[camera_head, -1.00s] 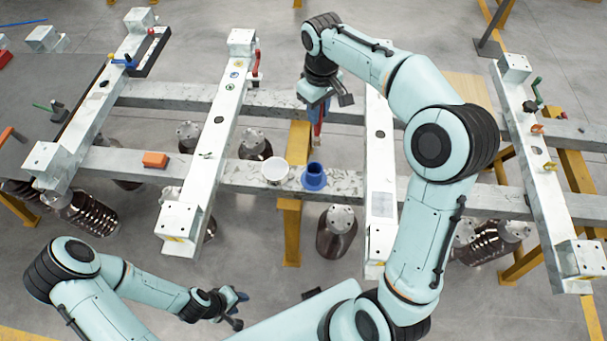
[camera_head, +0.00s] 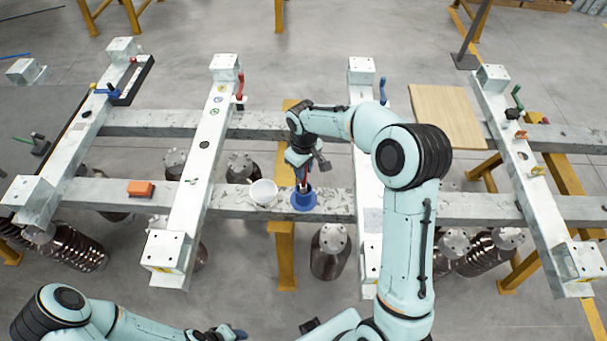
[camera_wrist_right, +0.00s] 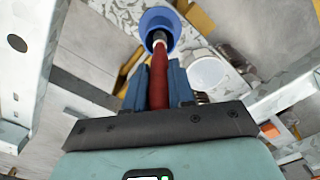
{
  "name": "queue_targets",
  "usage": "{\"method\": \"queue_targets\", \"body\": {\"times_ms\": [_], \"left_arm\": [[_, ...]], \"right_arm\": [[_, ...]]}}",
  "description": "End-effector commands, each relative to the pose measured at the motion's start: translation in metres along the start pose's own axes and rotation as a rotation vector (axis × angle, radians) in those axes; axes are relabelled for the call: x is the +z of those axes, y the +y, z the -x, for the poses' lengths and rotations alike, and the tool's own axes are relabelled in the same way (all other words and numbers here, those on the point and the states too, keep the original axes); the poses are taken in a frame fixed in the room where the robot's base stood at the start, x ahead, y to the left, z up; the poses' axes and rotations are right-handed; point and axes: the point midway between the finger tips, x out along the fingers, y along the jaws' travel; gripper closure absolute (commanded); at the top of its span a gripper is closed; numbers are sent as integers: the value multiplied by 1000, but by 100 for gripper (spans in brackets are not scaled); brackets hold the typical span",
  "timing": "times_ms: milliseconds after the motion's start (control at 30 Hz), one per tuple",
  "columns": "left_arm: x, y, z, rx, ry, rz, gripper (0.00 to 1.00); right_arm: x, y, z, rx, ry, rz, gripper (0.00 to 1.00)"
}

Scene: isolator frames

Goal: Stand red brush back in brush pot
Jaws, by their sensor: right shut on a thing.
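The blue brush pot (camera_head: 304,201) stands on the front grey beam, just right of a white bowl. It also shows in the right wrist view (camera_wrist_right: 160,22). My right gripper (camera_head: 303,172) is above the pot and shut on the red brush (camera_wrist_right: 158,80). The brush points down, and in the right wrist view its far end overlaps the pot's opening; I cannot tell how deep it reaches. My left gripper (camera_head: 232,333) is at the bottom edge, partly cut off, away from the pot.
The white bowl (camera_head: 263,192) stands close to the pot's left. An orange block (camera_head: 141,188) lies farther left on the same beam. Upright-handled clamps stand on the cross beams (camera_head: 211,130). A wooden board (camera_head: 447,115) lies at the back right.

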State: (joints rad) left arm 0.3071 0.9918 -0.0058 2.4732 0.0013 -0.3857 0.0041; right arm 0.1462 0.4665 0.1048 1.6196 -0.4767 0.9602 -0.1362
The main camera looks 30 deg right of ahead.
Motion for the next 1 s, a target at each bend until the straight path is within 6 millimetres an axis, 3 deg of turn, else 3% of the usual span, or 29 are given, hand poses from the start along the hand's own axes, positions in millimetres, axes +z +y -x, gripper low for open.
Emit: {"method": "queue_targets", "body": {"times_ms": [200,567,600,667,1000], "left_arm": [[1,-1,-2,-1,-2,1,57],[2,-2,-4,-1,-3,1,57],[3,-3,-5,-1,-4,1,57],[2,-2,-4,-1,-3,1,57],[2,-1,-2,-1,-2,1,57]], "right_arm": [[1,0,-32,-1,-3,-2,100],[1,0,-36,-1,-2,-1,100],[1,0,-37,-1,-2,-1,73],[1,0,-36,-1,-2,-1,54],[0,0,-33,0,-1,-1,51]]}}
